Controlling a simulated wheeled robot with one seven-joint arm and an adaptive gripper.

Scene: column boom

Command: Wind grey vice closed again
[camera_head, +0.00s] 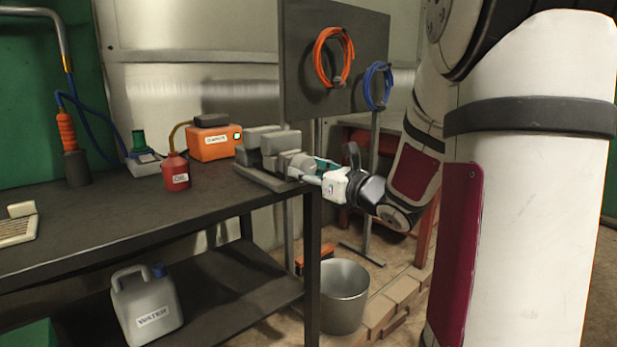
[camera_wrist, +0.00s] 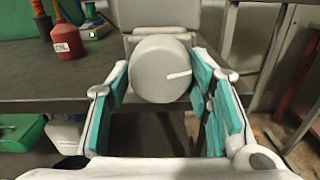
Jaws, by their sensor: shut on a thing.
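The grey vice (camera_head: 268,182) stands at the right end of the dark bench, its jaw blocks side by side on a low base. Any gap between the jaws is hard to make out. My gripper (camera_head: 318,173) reaches in from the right to the vice's near end. In the wrist view the vice's round grey knob (camera_wrist: 160,70) faces me, with a white mark from its middle to the right, tilted slightly up. My gripper (camera_wrist: 160,82) has its teal-padded fingers on both sides of the knob, shut on it. The vice body (camera_wrist: 158,14) shows behind.
On the dark bench (camera_head: 100,215) stand a red oil can (camera_head: 176,173), an orange box (camera_head: 212,143) and a soldering-iron-like tool (camera_head: 74,160). A water jug (camera_head: 147,305) is on the lower shelf. A metal bucket (camera_head: 344,295) stands below. A dark panel (camera_head: 300,90) with hanging cables rises behind the vice.

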